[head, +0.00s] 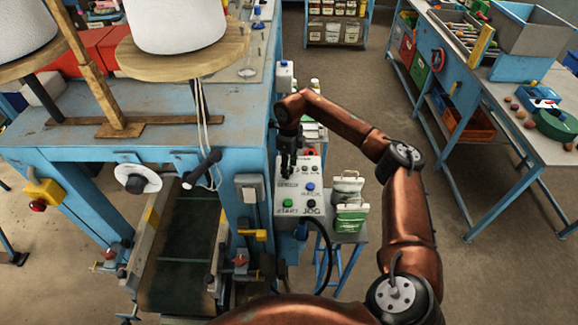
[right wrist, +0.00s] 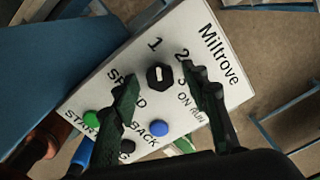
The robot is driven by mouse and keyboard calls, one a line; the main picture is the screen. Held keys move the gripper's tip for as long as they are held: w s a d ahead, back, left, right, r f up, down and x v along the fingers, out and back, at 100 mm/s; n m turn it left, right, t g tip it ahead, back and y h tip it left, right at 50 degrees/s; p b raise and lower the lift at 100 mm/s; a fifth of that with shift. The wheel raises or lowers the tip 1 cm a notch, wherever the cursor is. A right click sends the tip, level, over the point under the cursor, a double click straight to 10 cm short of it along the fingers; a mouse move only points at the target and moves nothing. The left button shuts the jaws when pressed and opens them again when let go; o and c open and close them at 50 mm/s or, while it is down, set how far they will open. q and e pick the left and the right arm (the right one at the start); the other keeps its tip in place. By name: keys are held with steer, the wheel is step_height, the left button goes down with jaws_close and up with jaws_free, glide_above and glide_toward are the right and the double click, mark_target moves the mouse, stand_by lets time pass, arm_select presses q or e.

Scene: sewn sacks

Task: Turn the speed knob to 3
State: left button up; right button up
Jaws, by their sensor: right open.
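The white control panel (head: 312,180) is on a box at the right side of the blue machine. In the right wrist view it fills the middle (right wrist: 205,30), with the word SPEED and the numbers 1, 2 and 3 beside a black speed knob (right wrist: 160,77). The knob has a short white mark; I cannot tell for sure which number it points at. My right gripper (head: 287,165) is over the panel's upper left part in the head view. In the wrist view its fingers (right wrist: 162,88) are open, one on each side of the knob, not visibly touching it. My left gripper is out of view.
Green START (right wrist: 91,118) and blue BACK (right wrist: 159,128) buttons lie close to the fingers. A green-and-white container (head: 351,215) stands right of the panel. The blue machine table (head: 120,150) is at left.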

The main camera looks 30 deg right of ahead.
steer(key=shift+c, duration=0.4)
jaws_close()
steer(key=shift+m, duration=0.3)
steer(key=m+p, duration=0.1)
steer(key=m, duration=0.4)
steer(key=shift+w+r+m, duration=0.1)
steer(key=shift+r+m, duration=0.05)
steer(key=shift+m, duration=0.15)
steer(key=m+p, duration=0.1)
steer(key=m, duration=0.5)
steer(key=m+p, duration=0.1)
steer(key=m, duration=0.4)
steer(key=shift+r+m, duration=0.1)
steer(key=shift+m, duration=0.3)
steer(key=m+p, duration=0.1)
steer(key=m, duration=0.4)
steer(key=shift+w+m+p, duration=0.1)
steer(key=shift+m+p, duration=0.2)
steer(key=shift+m, duration=0.1)
